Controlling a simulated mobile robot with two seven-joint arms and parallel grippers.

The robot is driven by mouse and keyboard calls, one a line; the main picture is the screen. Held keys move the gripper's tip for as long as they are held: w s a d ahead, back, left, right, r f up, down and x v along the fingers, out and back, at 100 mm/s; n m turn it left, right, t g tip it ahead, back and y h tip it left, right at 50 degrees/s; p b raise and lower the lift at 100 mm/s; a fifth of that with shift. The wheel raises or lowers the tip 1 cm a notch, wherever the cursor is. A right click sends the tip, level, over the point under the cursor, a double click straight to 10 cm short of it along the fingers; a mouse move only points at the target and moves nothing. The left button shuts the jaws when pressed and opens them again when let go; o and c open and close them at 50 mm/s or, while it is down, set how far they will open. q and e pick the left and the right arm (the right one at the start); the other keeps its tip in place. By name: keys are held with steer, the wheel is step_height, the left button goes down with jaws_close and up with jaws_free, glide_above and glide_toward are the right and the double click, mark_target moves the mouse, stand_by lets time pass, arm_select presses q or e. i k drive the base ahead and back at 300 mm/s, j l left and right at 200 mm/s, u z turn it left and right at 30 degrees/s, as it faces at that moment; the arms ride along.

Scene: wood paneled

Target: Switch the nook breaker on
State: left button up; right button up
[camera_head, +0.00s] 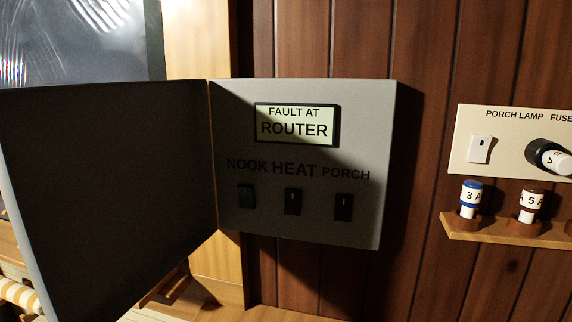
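A grey breaker box (300,235) hangs on the wood-paneled wall in the middle of the head view. Its dark door (100,200) stands open to the left. The nook breaker (246,197) is the leftmost of three black switches, under the label NOOK; it lies in shadow, and its position is hard to tell. The heat breaker (293,201) and the porch breaker (344,207) sit to its right. A lit display (296,123) above reads "FAULT AT ROUTER". Neither gripper is in view.
At right, a cream porch lamp panel (510,140) carries a white switch (479,149) and a black round fuse holder (548,156). Below it, a wooden shelf (500,231) holds a blue fuse (470,197) and a brown fuse (530,203). A window (80,40) is at upper left.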

mark_target(245, 192)
steer(key=k+j, duration=0.15)
steer(key=k, duration=0.35)
steer(key=k+j+u, duration=0.1)
steer(key=k+j, duration=0.4)
